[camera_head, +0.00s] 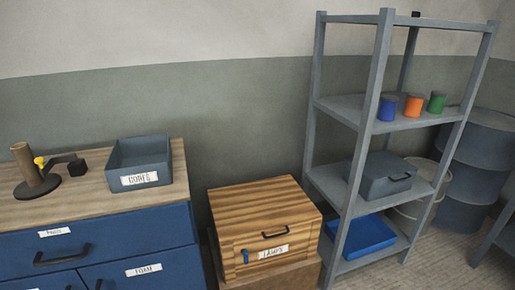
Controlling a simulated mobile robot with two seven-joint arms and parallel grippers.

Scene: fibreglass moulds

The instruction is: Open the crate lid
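A wooden crate (265,232) with striped grain stands low, between the blue drawer cabinet and the grey shelf. Its lid (262,205) lies flat and looks shut. A white label (273,252) with small, hard-to-read lettering sits below the handle. A small blue piece (245,257) shows at the front left. Neither of my grippers is in view.
A blue drawer cabinet (110,244) on the left carries an open grey bin (140,177) and a dark stand with a brown cylinder (26,164). The grey shelf (340,112) at right holds coloured cans (413,105), a grey case (388,183) and a blue tray (362,238). Dark drums (480,155) stand behind.

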